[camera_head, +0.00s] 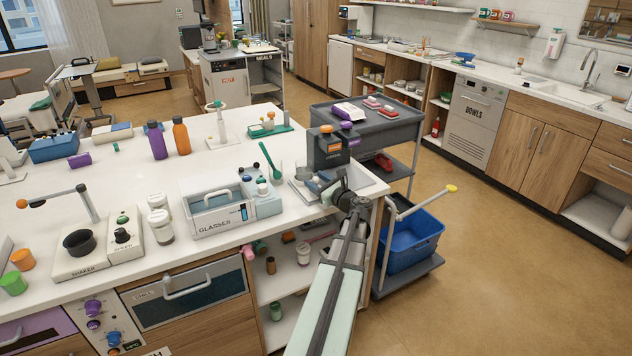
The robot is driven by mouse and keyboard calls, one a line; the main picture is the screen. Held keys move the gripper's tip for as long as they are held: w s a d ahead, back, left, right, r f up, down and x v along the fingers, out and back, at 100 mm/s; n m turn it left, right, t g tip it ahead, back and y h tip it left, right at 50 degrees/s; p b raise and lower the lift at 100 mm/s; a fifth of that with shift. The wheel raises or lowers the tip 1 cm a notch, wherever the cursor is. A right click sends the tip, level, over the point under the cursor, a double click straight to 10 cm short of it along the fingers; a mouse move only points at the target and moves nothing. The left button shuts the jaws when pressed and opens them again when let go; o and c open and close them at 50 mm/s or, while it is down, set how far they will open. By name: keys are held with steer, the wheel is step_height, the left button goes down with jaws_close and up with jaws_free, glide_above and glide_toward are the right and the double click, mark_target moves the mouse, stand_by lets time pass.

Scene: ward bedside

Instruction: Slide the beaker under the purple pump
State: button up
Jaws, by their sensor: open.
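A dark grey dispenser stands at the right end of the white counter, with an orange pump (327,130) on the left and a purple pump (354,142) on the right. A small greyish vessel that looks like the beaker (305,173) sits at the foot of the dispenser, left of the purple pump. My gripper (325,183) is open, low in front of the dispenser and just right of the vessel. The gripper and arm hide part of the dispenser's base. I cannot tell whether a finger touches the vessel.
The counter's right edge is close, with a blue bin (411,243) below. The counter's middle has bare room.

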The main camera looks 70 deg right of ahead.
steer(key=shift+w+d, duration=0.15)
steer(key=shift+w, duration=0.1)
jaws_close()
stand_by(0.4)
